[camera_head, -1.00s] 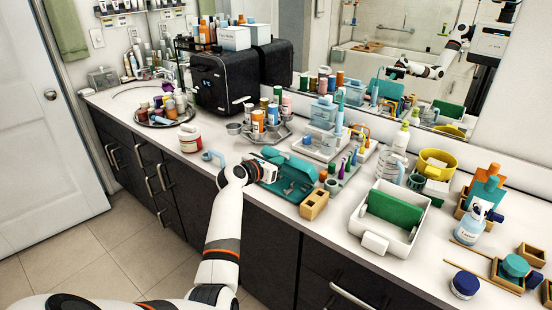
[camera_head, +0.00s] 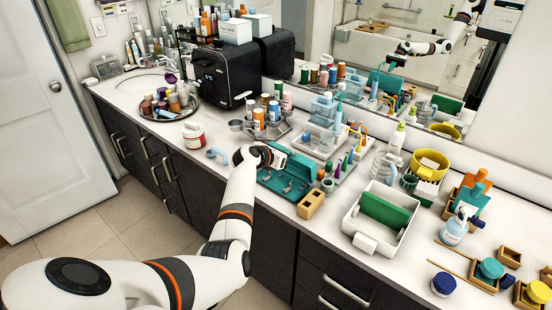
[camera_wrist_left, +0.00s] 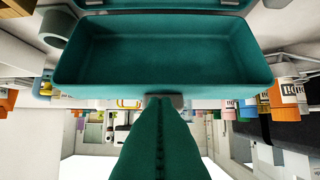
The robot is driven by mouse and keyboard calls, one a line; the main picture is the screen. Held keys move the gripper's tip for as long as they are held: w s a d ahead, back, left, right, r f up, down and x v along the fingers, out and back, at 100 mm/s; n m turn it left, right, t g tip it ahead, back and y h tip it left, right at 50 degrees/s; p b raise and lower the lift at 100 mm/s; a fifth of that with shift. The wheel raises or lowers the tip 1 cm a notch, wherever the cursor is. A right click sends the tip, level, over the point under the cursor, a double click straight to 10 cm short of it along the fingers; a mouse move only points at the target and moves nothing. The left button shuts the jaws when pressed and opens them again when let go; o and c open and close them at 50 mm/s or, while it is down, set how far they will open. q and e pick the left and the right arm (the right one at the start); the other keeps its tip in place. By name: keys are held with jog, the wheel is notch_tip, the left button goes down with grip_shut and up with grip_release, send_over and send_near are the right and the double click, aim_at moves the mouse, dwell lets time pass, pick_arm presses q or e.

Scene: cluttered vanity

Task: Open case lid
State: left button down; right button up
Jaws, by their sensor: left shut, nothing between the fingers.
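The teal case (camera_head: 283,186) sits on the counter with its lid (camera_head: 300,166) raised at the back and tilted; its open base faces the front. My left gripper (camera_head: 283,157) is at the lid's upper left edge, its tips partly hidden. In the left wrist view the hollow inside of the lid (camera_wrist_left: 160,45) fills the upper part, with a grey latch (camera_wrist_left: 168,101) at its edge. My left gripper's fingers (camera_wrist_left: 161,108) are shut together there, close to the latch; whether they touch it is unclear. My right gripper does not show.
A small wooden box (camera_head: 310,204) stands at the case's front right and a blue mug-like item (camera_head: 217,154) to its left. A tray of bottles (camera_head: 266,128) stands behind left. A white bin (camera_head: 381,222) is to the right. A mirror lines the back.

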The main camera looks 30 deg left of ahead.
pick_arm(q)
jog(key=shift+w+d+r, duration=0.1)
jog(key=shift+w+r, duration=0.1)
jog(key=shift+w, duration=0.55)
jog(key=shift+w+r, duration=0.15)
jog(key=shift+w, duration=0.6)
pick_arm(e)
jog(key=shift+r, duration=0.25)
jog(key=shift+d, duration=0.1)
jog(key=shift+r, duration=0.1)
